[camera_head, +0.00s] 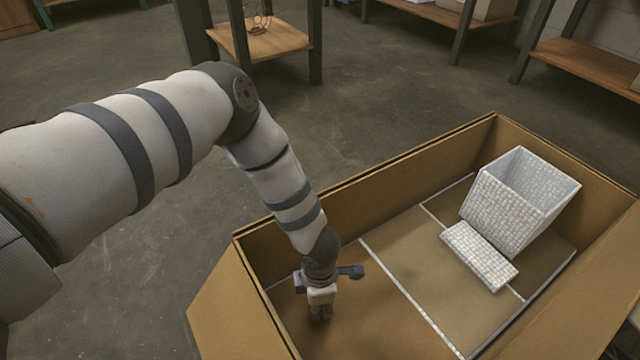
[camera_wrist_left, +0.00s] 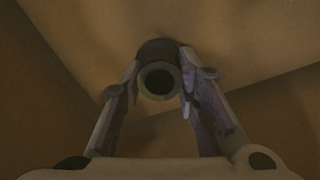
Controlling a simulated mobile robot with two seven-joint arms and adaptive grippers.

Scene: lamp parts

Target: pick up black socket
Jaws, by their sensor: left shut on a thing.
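The black socket (camera_wrist_left: 158,80) shows in the left wrist view as a dark round tube with an open end. It sits between the two fingers of my left gripper (camera_wrist_left: 160,92), which is shut on it. In the head view my left gripper (camera_head: 320,314) points down inside the near left part of the cardboard box (camera_head: 395,185). The socket is hidden or too small to make out there. Whether it touches the box floor I cannot tell. My right gripper is in neither view.
A white mosaic-textured open shade (camera_head: 505,210) stands at the box's far right. A white mosaic-textured block (camera_head: 479,256) lies beside it. Thin white strips (camera_head: 410,295) mark the box floor. The box walls rise around my left gripper. Wooden shelves (camera_head: 265,42) stand behind.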

